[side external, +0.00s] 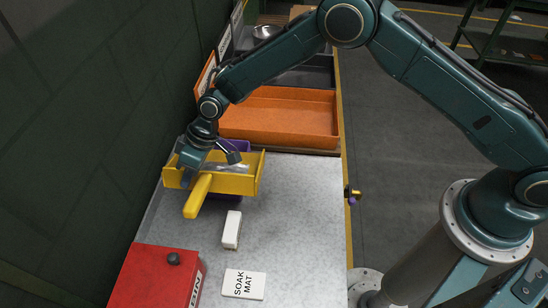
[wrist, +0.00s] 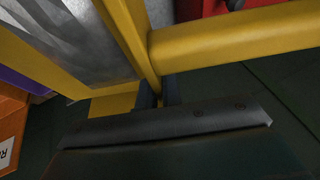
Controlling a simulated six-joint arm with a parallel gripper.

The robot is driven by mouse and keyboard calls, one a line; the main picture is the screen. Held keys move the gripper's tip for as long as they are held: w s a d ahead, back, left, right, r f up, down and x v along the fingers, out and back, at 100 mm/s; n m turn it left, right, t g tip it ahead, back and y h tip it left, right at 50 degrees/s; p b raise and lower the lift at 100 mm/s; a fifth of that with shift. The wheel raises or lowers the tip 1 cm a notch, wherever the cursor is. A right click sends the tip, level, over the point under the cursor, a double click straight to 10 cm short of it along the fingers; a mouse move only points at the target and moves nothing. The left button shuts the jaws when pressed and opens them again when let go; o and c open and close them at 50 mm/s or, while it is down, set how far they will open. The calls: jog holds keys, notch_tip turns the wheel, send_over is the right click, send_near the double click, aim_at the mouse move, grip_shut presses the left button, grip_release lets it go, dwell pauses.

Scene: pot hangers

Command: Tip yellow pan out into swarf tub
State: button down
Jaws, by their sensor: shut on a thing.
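The yellow pan (side external: 245,184) is near the wall side of the bench, its handle (side external: 198,196) pointing toward the front. My gripper (side external: 186,178) is shut on the pan's wall near the handle; the wrist view shows my fingers (wrist: 158,92) pinching the yellow wall (wrist: 122,32) beside the handle (wrist: 235,35). The pan looks about level. A shiny grey patch (side external: 236,168) shows inside it. A purple container (side external: 239,146) shows behind and under the pan, mostly hidden by it. I cannot read which container is labelled swarf.
A large orange tray (side external: 290,92) stands behind the pan, with a dark tray (side external: 312,74) beyond. A red box (side external: 150,270) marked BIN is at front left. The dark wall is close at left.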

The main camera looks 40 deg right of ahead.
jog(key=shift+w+d+r+m+g+y, duration=0.3)
jog(key=shift+w+d+r+g+y, duration=0.6)
jog(key=shift+w+d+r+y, duration=0.2)
jog(key=shift+w+d+r+g+y, duration=0.3)
jog(key=shift+w+d+g+y, duration=0.2)
jog(key=shift+w+d+y, duration=0.15)
jog(key=shift+r, duration=0.2)
dwell(1.2)
jog(key=shift+r, duration=2.35)
jog(key=shift+r+n+t+h, duration=0.25)
jog(key=shift+r+t+h, duration=0.25)
jog(key=shift+t+h, duration=0.45)
jog(key=shift+r+n+t+h, duration=0.2)
jog(key=shift+r+t+h, duration=0.3)
jog(key=shift+t+h, duration=0.4)
jog(key=shift+r+n+t+h, duration=0.25)
jog(key=shift+r+t+h, duration=0.25)
jog(key=shift+t+h, duration=0.45)
